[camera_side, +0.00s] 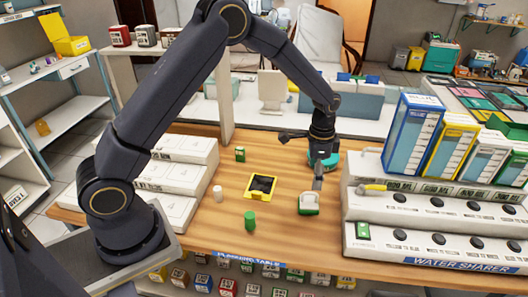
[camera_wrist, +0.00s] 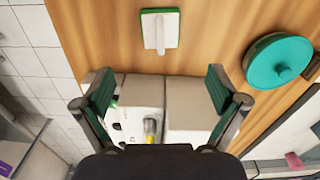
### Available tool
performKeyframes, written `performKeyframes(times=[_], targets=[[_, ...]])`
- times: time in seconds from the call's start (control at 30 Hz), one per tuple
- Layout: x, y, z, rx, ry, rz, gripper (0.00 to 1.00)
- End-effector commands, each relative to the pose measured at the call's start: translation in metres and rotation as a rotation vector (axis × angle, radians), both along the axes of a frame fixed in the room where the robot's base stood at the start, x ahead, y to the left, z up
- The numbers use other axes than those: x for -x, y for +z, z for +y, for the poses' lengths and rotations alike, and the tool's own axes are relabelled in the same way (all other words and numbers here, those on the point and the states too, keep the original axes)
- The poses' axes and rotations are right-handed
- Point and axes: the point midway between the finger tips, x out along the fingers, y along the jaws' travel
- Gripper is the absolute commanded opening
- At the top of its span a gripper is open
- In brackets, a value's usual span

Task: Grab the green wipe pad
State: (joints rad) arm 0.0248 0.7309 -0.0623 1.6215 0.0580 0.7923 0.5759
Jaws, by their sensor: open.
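The green wipe pad (camera_side: 309,203) lies flat on the wooden table in the side view, green-edged with a white raised handle on top. In the wrist view the pad (camera_wrist: 160,30) is at the top centre, beyond my fingertips. My gripper (camera_side: 301,160) hangs above the table, a little behind the pad, with its fingers spread. In the wrist view my gripper (camera_wrist: 160,84) is open with nothing between the fingers, and neither finger touches the pad.
A teal round pot (camera_wrist: 280,62) stands right of the pad in the wrist view. White stepped units (camera_side: 430,221) block the right.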

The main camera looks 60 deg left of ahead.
Motion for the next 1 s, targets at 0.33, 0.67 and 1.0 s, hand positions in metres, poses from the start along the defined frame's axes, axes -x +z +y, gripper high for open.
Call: performKeyframes(times=[0.33, 0.67, 1.0], targets=[[0.000, -0.058, 0.000, -0.001, 0.000, 0.001, 0.96], [0.000, -0.099, 0.001, -0.001, 0.001, 0.001, 0.96], [-0.001, -0.111, 0.001, 0.000, 0.001, -0.001, 0.96]])
